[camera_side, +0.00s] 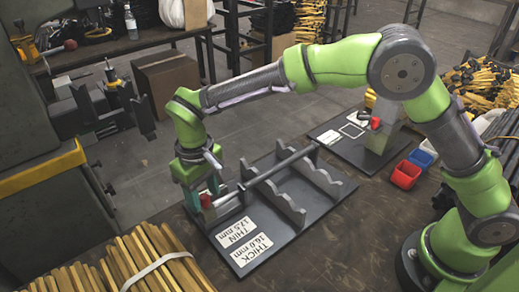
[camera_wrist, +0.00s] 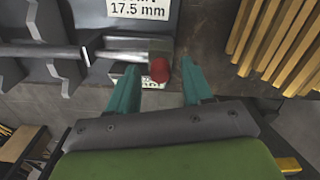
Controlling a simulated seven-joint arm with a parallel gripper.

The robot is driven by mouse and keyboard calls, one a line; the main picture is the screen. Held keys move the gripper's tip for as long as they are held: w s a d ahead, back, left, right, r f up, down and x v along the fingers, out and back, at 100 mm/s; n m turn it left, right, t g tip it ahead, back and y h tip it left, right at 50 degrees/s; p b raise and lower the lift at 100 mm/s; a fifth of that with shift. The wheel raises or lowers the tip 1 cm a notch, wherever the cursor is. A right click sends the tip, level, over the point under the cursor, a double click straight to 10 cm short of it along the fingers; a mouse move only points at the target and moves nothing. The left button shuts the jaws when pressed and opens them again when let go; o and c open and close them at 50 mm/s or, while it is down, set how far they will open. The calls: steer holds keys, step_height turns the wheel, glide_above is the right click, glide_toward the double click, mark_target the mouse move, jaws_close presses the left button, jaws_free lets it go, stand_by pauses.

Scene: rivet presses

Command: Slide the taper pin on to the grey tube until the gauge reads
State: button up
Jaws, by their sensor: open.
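The grey tube (camera_side: 280,163) lies across two notched supports on a dark base plate. What I take to be the taper pin is a silver piece with a red end (camera_side: 206,201) at the plate's left side; the red end also shows in the wrist view (camera_wrist: 159,69). My gripper (camera_side: 205,196) points down there, its teal fingers open on either side of the red end. In the wrist view the gripper (camera_wrist: 160,88) shows a gap beside each finger; I see no firm contact. The pin's taper and any gauge reading cannot be made out.
Labels reading THIN 17.5 mm and THICK 16.0 mm (camera_side: 244,240) lie on the plate's front. Red (camera_side: 405,175) and blue (camera_side: 421,158) bins and a second dark plate (camera_side: 345,140) are to the right.

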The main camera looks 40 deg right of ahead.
steer(key=shift+c, duration=0.4)
steer(key=c, duration=0.7)
steer(key=shift+d, duration=1.35)
steer(key=o, duration=0.8)
steer(key=shift+r, duration=0.15)
step_height(320, 180, up, 17)
steer(key=shift+f, duration=0.15)
